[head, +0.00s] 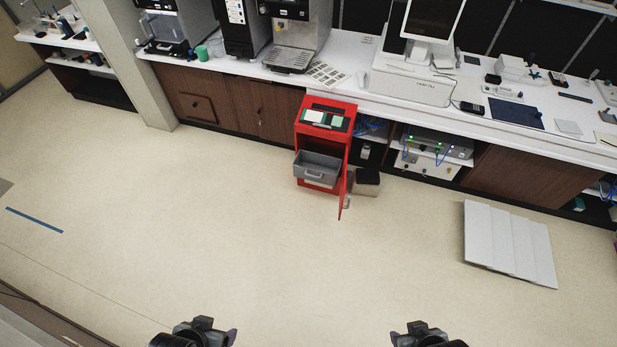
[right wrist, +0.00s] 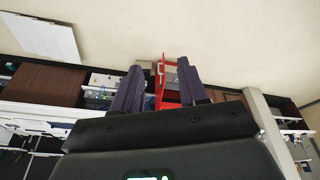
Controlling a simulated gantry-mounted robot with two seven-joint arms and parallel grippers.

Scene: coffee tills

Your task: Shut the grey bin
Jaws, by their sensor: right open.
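The grey bin (head: 317,170) is a drawer-like box with a handle on its front. It sticks out of the front of a red cabinet (head: 327,113), whose red door (head: 345,182) stands open on the right. The red cabinet also shows upside down between my fingers in the right wrist view (right wrist: 171,97). My right gripper (head: 418,328) is at the bottom of the head view, far from the bin; its fingers (right wrist: 160,76) are apart with nothing between them. My left gripper (head: 207,328) is at the bottom left, also far from the bin; its jaws do not show clearly.
A counter (head: 345,48) with coffee machines and a till screen (head: 433,18) runs behind the cabinet. Pale panels (head: 508,243) lie on the floor at right. The floor between me and the bin is clear.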

